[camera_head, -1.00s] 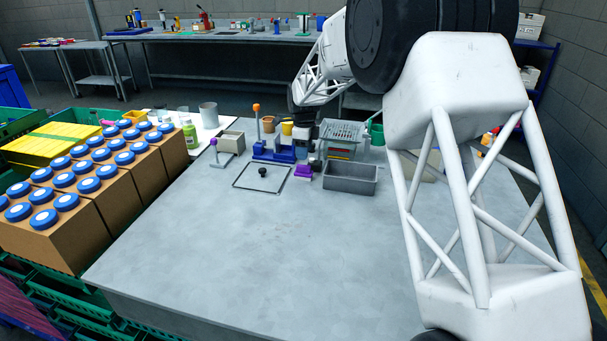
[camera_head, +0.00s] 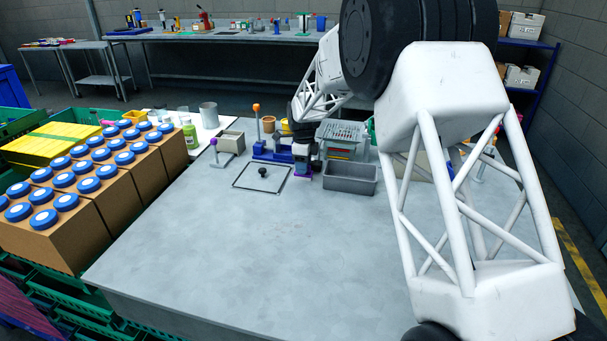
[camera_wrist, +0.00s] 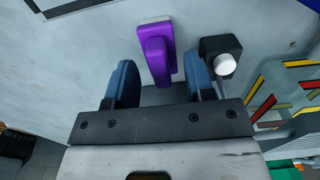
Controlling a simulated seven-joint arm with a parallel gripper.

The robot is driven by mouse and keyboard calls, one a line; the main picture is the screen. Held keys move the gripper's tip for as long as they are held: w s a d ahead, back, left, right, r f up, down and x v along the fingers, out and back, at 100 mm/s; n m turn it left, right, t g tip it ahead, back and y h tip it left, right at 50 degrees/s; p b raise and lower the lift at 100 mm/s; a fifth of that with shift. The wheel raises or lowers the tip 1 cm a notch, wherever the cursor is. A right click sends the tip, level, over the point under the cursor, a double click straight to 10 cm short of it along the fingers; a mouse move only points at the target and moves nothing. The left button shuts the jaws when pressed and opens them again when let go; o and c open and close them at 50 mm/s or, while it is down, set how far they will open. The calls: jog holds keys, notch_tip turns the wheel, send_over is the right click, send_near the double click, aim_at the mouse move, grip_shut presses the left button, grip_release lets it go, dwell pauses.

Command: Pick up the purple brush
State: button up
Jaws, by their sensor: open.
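The purple brush (camera_wrist: 157,58) lies on the grey table in the wrist view, with its narrow raised part towards my gripper. My gripper (camera_wrist: 160,82) is open, with one blue-grey finger on each side of the brush's near end. The fingers do not appear to touch it. In the head view the brush (camera_head: 303,174) is mostly hidden beneath my gripper, which stands over it just left of the grey bin.
A black block with a white knob (camera_wrist: 225,65) stands close beside the right finger. The grey bin (camera_head: 350,180) is to the right, the black square frame (camera_head: 238,186) to the left. Blue fixtures (camera_head: 272,152) stand behind. The table's front (camera_head: 250,260) is clear.

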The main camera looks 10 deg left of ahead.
jog(key=shift+f, duration=0.6)
grip_shut()
jog(key=shift+r, duration=0.1)
dwell(0.3)
jog(key=shift+r, duration=0.8)
jog(key=shift+s+r, duration=0.15)
jog(key=shift+r, duration=0.8)
jog(key=s+d, duration=0.2)
jog(key=s, duration=0.2)
jog(key=s+d+r, duration=0.1)
jog(key=s+d, duration=0.1)
jog(key=s, duration=0.3)
jog(key=s+d, duration=0.3)
jog(key=s, duration=0.2)
jog(key=shift+r, duration=0.2)
jog(key=shift+s, duration=0.1)
